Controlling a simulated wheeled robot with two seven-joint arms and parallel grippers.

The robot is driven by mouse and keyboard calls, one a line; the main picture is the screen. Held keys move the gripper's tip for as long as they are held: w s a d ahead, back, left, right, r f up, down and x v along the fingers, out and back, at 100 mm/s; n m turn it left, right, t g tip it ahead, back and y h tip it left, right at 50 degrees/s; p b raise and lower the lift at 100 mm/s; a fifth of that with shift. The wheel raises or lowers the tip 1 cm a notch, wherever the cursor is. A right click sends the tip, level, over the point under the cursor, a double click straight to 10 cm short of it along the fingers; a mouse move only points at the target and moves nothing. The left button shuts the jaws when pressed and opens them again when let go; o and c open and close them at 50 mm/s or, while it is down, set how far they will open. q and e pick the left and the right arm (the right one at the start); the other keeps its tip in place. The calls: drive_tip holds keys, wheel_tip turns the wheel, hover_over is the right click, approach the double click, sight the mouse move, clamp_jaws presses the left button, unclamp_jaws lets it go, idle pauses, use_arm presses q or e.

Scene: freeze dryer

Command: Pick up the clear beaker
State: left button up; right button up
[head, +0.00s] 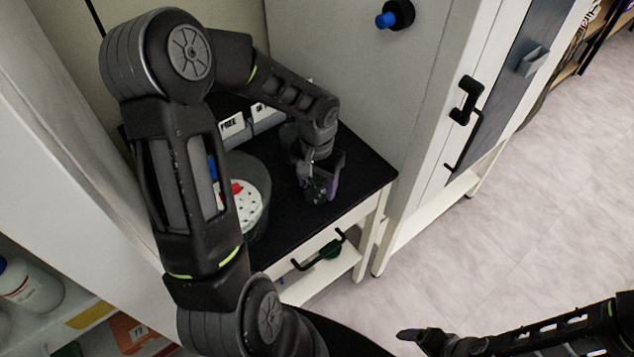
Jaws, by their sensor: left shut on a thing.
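My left gripper (321,188) is low over the black tabletop, near its right front part, and is shut on the clear beaker. The beaker is hard to make out: only a dark, glassy patch shows between and below the fingers, and the gripper hides much of it. I cannot tell whether the beaker still touches the tabletop. My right gripper (428,340) is at the bottom right, over the floor and away from the table. Its opening cannot be made out.
The black table (352,181) has a drawer with a black handle (318,250). A round white perforated rack (246,207) with red and blue items stands left of the gripper, partly behind my arm. White labelled boxes (233,127) stand behind. A tall grey cabinet (345,75) bounds the right side.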

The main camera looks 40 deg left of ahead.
use_arm(q)
drive_tip(key=c, duration=0.7)
drive_tip(key=shift+r, duration=0.1)
wheel_tip(320, 180, up, 10)
drive_tip(key=shift+b, duration=0.45)
idle(0.3)
